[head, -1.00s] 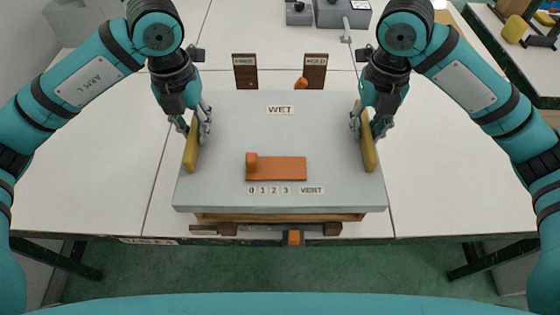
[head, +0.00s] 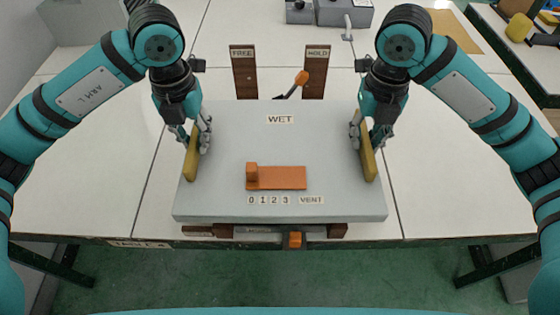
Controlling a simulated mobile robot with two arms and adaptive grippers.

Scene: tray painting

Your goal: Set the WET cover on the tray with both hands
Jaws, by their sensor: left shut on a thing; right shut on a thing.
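The WET cover (head: 225,140) is a wide light-grey slab with a WET label, lying roughly level near the table's front edge. It has a yellow handle on its left side (head: 191,155) and another on its right side (head: 368,160). My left gripper (head: 200,138) is shut on the left handle. My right gripper (head: 359,135) is shut on the right handle. An orange vent slider (head: 280,178) sits on the cover above the 0 1 2 3 VENT labels. The tray is hidden under the cover, so I cannot tell whether they touch.
Two brown posts marked FREE (head: 243,75) and HOLD (head: 316,75) stand behind the cover, with an orange-tipped lever (head: 301,78) between them. An orange knob (head: 295,240) shows below the cover's front edge. The white table (head: 100,170) is clear on both sides.

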